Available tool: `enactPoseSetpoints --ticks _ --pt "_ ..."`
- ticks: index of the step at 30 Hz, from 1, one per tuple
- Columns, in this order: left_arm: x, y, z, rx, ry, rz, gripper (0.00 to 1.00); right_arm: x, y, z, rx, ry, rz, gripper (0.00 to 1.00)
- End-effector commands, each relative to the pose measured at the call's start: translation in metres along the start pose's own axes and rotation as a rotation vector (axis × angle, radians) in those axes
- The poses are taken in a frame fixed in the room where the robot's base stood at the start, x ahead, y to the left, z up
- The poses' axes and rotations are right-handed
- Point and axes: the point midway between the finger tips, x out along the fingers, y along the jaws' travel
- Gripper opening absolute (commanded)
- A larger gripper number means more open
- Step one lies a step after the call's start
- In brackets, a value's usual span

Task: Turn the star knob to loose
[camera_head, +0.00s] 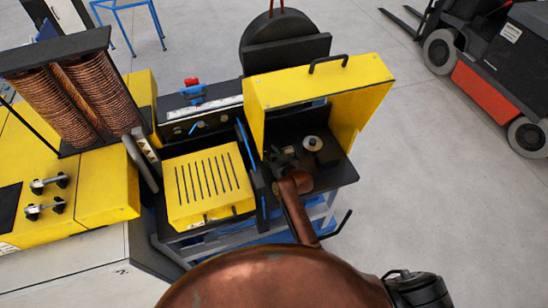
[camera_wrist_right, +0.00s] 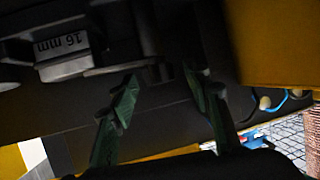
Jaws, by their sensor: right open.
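My right gripper (camera_head: 284,160) is over the black bed (camera_head: 338,172) under the raised yellow hood (camera_head: 318,92) of the machine. In the right wrist view its two green-grey fingers (camera_wrist_right: 163,100) stand apart, with a dark gap between them. Dark machine parts lie just beyond the fingertips. I cannot make out the star knob: it is hidden by the gripper or lost in the dark. A grey block marked "16 mm" (camera_wrist_right: 66,66) is beside the fingers, upper left in the wrist view. A pale round part (camera_head: 313,143) sits right of the gripper. My left gripper is not in view.
A slotted yellow cover (camera_head: 208,185) is left of the bed. A forklift (camera_head: 497,75) stands at the right. Bare floor (camera_head: 440,190) lies right of the machine.

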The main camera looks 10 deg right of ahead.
Motion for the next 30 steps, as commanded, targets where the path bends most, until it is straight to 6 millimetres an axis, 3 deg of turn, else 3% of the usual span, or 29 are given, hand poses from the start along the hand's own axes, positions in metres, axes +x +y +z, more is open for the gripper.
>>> enactPoseSetpoints --ticks 15,21,30 --pt "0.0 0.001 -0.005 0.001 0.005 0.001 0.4 -0.095 0.0 0.001 -0.002 -0.001 0.001 0.44" --pt "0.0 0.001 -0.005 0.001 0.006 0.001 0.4 -0.11 0.0 0.0 -0.002 -0.001 0.001 0.44" --pt "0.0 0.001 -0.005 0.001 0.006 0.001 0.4 -0.112 -0.001 0.0 -0.001 -0.001 0.0 0.44"
